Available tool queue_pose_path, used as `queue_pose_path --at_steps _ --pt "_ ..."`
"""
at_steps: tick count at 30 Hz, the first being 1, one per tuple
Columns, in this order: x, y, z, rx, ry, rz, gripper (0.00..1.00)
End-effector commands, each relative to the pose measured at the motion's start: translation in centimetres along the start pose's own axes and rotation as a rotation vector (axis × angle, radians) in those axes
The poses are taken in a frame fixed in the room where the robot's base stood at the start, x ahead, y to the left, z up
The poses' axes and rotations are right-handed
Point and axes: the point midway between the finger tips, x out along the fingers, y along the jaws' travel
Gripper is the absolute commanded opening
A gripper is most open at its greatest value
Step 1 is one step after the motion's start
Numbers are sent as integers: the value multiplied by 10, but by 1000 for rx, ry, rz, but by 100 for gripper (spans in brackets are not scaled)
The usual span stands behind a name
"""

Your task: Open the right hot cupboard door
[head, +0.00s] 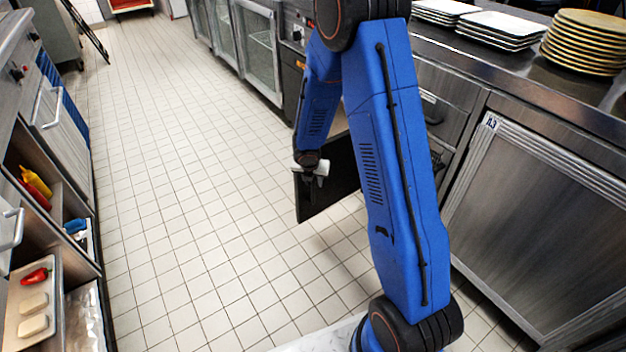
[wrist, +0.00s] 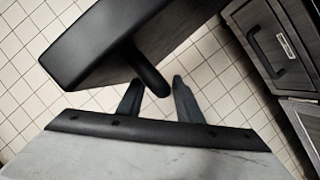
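A dark door panel (head: 342,172) stands swung out from the counter front, partly hidden behind my blue arm. In the wrist view the dark panel (wrist: 95,48) fills the upper left, with a black bar handle (wrist: 150,76) on its face. My gripper (head: 312,170) is at the panel's outer part in the head view. In the wrist view my gripper's fingers (wrist: 156,84) are spread, with the lower end of the handle between them and gaps showing beside it. I cannot tell whether either finger touches the handle. The cupboard's inside is hidden.
Drawers (wrist: 272,45) are beside the panel. Glass-fronted units (head: 255,45) stand farther back. Shelving (head: 40,215) lines the left. The tiled floor between is clear.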

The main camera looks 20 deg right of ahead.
Motion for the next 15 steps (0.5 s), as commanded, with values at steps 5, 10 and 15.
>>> queue_pose_path --at_steps 5,10,15 --pt "-9 0 1 1 -3 1 32" --pt "-29 0 1 1 -3 1 32" --pt "-56 1 1 1 -3 2 32"
